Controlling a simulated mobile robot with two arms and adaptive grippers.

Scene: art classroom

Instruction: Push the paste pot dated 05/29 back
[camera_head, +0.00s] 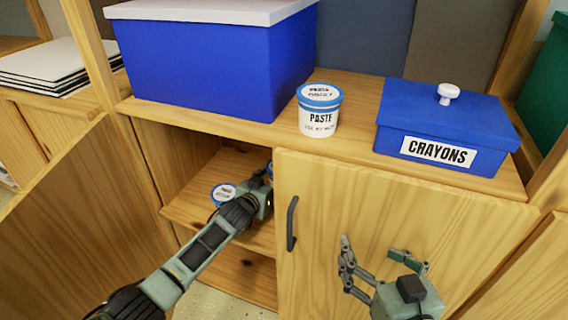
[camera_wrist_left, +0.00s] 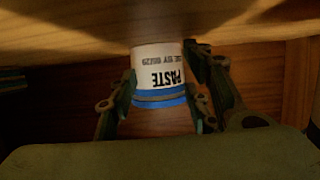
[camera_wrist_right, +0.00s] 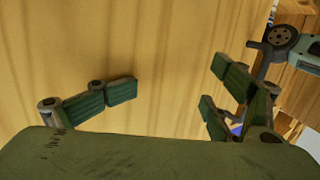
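The paste pot dated 05/29 (camera_wrist_left: 160,72) is white with a blue lid and appears upside down in the left wrist view. It is on the cabinet's inner shelf; only a sliver of blue (camera_head: 270,168) shows in the head view. My left gripper (camera_head: 266,190) reaches into the open cabinet. Its fingers (camera_wrist_left: 160,90) lie close along both sides of the pot and look shut on it. My right gripper (camera_head: 372,262) is open and empty before the closed door; its spread fingers show in the right wrist view (camera_wrist_right: 170,90).
Another blue-lidded pot (camera_head: 222,191) sits on the inner shelf left of my gripper. A third paste pot (camera_head: 318,118) stands on the cabinet top, between a big blue box (camera_head: 205,75) and a crayons box (camera_head: 440,125). The closed door (camera_head: 350,200) has a dark handle (camera_head: 291,224).

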